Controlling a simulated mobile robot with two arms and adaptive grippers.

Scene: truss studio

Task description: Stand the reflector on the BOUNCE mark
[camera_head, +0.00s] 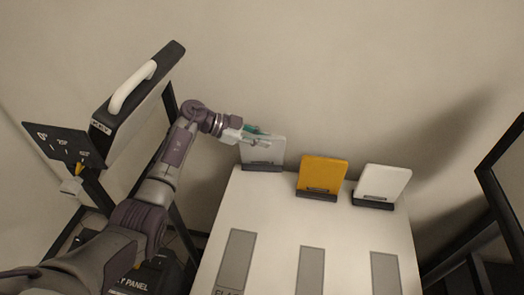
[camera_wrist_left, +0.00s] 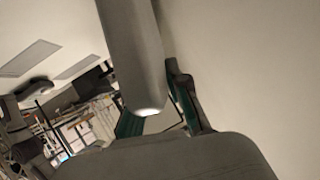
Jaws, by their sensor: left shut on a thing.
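A pale grey panel (camera_head: 270,154) on a dark foot stands at the back left of the white table; it looks like the reflector. My left gripper (camera_head: 260,138) reaches its top edge from the left and is shut on it. In the left wrist view, a grey slab-like shape (camera_wrist_left: 135,50) lies between the green-padded fingers (camera_wrist_left: 158,118). Three grey marks lie at the front of the table. The left mark (camera_head: 237,258) reads FLAG, partly cut off; lettering on the middle mark (camera_head: 311,270) and right mark (camera_head: 385,272) is out of frame. My right gripper is not in view.
An orange panel (camera_head: 322,173) and a white panel (camera_head: 382,181) stand in dark feet to the right of the pale one. A lamp box marked KEY (camera_head: 130,105) and a dark socket plate (camera_head: 62,143) are at left. Dark truss (camera_head: 503,170) stands at right. The table middle is clear.

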